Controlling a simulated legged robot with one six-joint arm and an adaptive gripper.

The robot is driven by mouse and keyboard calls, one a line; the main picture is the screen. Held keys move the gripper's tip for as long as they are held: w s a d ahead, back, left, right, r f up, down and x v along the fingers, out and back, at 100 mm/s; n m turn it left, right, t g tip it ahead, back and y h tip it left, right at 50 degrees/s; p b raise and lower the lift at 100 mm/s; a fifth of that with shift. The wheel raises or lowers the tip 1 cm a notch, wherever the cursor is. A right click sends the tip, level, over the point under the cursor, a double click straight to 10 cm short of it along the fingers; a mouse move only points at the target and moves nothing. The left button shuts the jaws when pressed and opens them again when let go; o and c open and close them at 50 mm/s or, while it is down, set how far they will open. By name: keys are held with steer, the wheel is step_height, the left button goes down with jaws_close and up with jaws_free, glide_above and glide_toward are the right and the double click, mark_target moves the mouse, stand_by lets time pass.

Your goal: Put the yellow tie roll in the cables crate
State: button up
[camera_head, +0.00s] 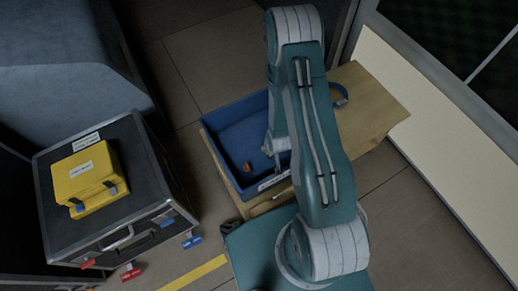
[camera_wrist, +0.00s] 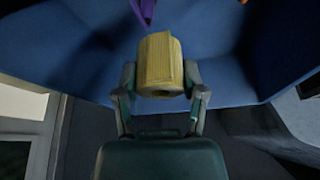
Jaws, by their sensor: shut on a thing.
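The yellow tie roll (camera_wrist: 158,68) sits between the two fingers of my gripper (camera_wrist: 160,78) in the wrist view, which is shut on its sides. The blue crate (camera_wrist: 75,50) fills the background behind the roll. In the head view the blue crate (camera_head: 224,168) stands on a wooden bench, with a pale label on its near wall. My arm covers the crate's right part and hides the roll and the fingers there. I cannot tell whether the roll touches the crate floor.
A small orange-brown item (camera_head: 247,167) lies in the crate. Something purple (camera_wrist: 146,10) shows at the wrist view's top edge. The wooden bench (camera_head: 372,105) extends right, with a blue ring-like item (camera_head: 341,96) on it. A yellow case (camera_head: 88,178) sits on a black flight case (camera_head: 135,160) at left.

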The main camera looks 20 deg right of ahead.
glide_toward(246, 141)
steer(key=shift+w+d+f, duration=0.2)
steer(key=shift+w+f, duration=0.5)
steer(key=shift+f, duration=0.25)
steer(key=shift+w+a+f, duration=0.15)
steer(key=shift+a+f, duration=0.05)
steer(key=f, duration=0.3)
steer(key=shift+w+a, duration=0.15)
steer(key=shift+w, duration=0.05)
steer(key=shift+f, duration=0.25)
steer(key=o, duration=1)
steer(key=shift+f, duration=0.1)
steer(key=shift+o, duration=0.2)
